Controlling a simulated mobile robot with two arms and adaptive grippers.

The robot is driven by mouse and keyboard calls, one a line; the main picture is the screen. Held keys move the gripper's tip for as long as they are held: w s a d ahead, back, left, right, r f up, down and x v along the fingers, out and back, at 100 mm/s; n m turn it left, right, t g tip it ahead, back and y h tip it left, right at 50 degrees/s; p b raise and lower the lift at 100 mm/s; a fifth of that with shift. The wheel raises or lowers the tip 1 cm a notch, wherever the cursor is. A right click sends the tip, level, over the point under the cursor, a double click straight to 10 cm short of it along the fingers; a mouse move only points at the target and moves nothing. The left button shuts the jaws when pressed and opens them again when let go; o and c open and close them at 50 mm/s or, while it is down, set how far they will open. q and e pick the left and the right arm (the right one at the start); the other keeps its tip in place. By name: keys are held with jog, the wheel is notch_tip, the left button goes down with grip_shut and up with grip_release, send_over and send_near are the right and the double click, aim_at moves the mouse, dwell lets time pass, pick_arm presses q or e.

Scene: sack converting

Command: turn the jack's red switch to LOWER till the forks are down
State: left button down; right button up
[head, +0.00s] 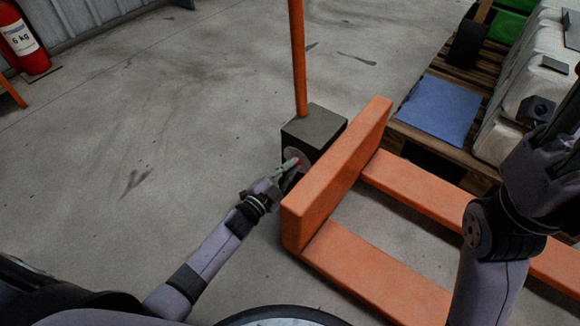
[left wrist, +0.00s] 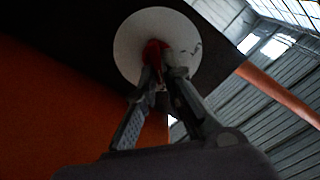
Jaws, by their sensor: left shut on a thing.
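The orange pallet jack (head: 336,180) stands on the floor in the middle of the head view. Its dark pump box (head: 316,124) carries a pale round dial (head: 293,155) on the side facing me. In the left wrist view the dial (left wrist: 128,48) is a white disc with the red switch (left wrist: 154,52) at its centre. My left gripper (left wrist: 158,72) is shut on the red switch, its fingertips hiding part of it. The dial's markings are too blurred to read. My right gripper (head: 560,150) is at the right edge, partly cut off; its jaws are unclear.
Two orange forks (head: 375,270) extend to the lower right; their height above the floor is hard to judge. An orange handle (head: 298,60) rises from the box. A wooden pallet (head: 470,66) with a blue sheet (head: 438,108) and white containers stands right. A fire extinguisher (head: 24,40) stands far left.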

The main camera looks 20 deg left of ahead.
pick_arm(q)
jog(key=shift+d+m, duration=0.1)
jog(key=shift+m, duration=0.3)
jog(key=c, duration=1.8)
grip_release()
jog(key=shift+c, duration=0.2)
jog(key=shift+o, duration=0.6)
jog(key=v, duration=1.2)
